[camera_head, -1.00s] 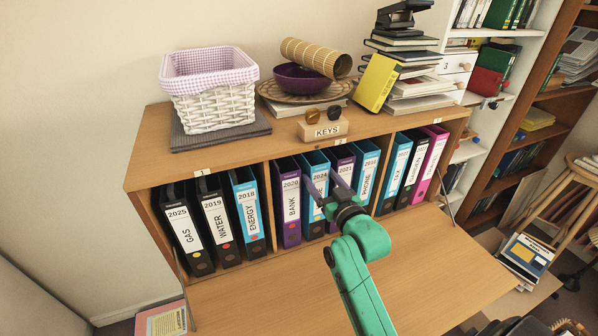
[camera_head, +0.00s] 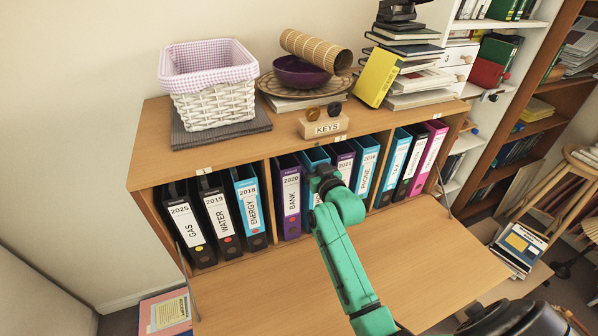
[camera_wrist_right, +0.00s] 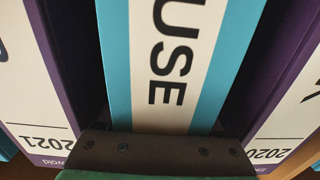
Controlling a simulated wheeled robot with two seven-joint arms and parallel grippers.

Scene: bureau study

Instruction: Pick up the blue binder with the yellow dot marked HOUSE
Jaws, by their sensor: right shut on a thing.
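The blue binder marked HOUSE (camera_head: 312,155) stands in the middle compartment, between the purple BANK binder (camera_head: 290,195) and a purple 2021 binder (camera_head: 346,157). In the right wrist view its white label reads "USE" between blue edges (camera_wrist_right: 117,60). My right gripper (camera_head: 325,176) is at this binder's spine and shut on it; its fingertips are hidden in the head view. In the wrist view the dark gripper body (camera_wrist_right: 155,152) lies across the spine. The yellow dot is hidden. My left gripper is not in view.
The WATER binder (camera_head: 218,215) and others stand at the left; a blue PHONE binder (camera_head: 366,170) and more stand at the right. A KEYS block (camera_head: 323,127) and a basket (camera_head: 213,85) sit on top. The desk surface (camera_head: 260,295) in front is mostly clear.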

